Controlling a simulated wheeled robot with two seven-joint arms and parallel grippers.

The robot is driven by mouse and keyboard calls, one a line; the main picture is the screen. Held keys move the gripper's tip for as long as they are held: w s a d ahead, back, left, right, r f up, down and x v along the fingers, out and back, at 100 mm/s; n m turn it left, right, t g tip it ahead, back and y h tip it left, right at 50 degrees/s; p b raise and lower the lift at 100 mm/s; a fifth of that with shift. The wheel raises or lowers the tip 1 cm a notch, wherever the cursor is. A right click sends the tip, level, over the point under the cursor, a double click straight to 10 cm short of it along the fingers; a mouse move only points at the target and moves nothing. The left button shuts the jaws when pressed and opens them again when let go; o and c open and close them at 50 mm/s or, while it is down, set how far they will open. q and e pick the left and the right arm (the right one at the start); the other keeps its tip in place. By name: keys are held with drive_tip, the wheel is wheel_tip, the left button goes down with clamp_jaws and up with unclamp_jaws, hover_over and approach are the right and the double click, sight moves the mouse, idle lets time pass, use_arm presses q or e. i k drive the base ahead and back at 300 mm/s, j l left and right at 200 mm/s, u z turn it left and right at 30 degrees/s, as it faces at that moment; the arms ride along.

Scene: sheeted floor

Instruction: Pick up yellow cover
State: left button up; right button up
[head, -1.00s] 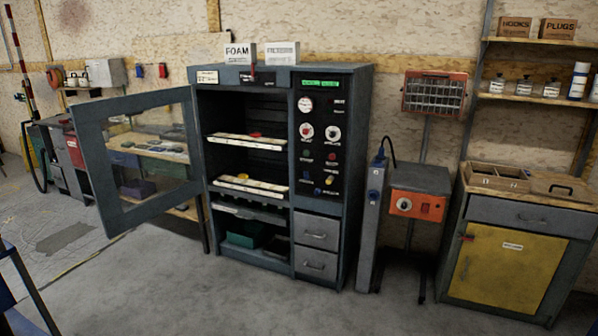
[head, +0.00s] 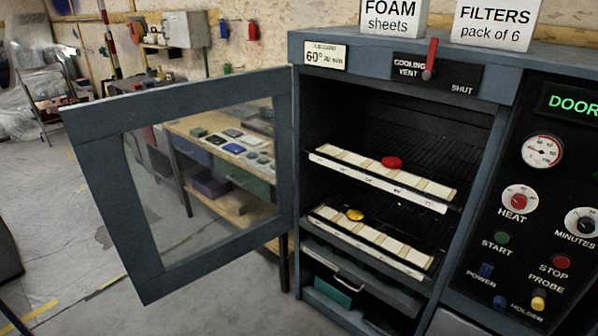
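The yellow cover (head: 355,214) looks like a small round yellow piece. It sits toward the left of the lower rack (head: 372,238) inside the open oven-like cabinet (head: 310,110), just behind a row of pale labelled tiles. A red round piece (head: 392,162) sits on the upper rack (head: 380,180). Neither of my grippers shows in the head view, so I cannot see whether they are open or shut.
The glazed cabinet door (head: 140,255) stands swung open to the left. The control panel (head: 525,200) is right of the racks. Below them is a drawer-like tray (head: 362,280). A bench (head: 200,130) with small coloured items stands behind the door.

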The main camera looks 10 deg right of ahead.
sight(354, 216)
drive_tip(key=i+j, duration=0.15)
drive_tip(key=i, duration=0.55)
drive_tip(key=i+j+u, duration=0.1)
drive_tip(key=i, duration=0.55)
drive_tip(key=i+j, duration=0.2)
drive_tip(key=i, duration=0.5)
drive_tip(key=u, duration=0.05)
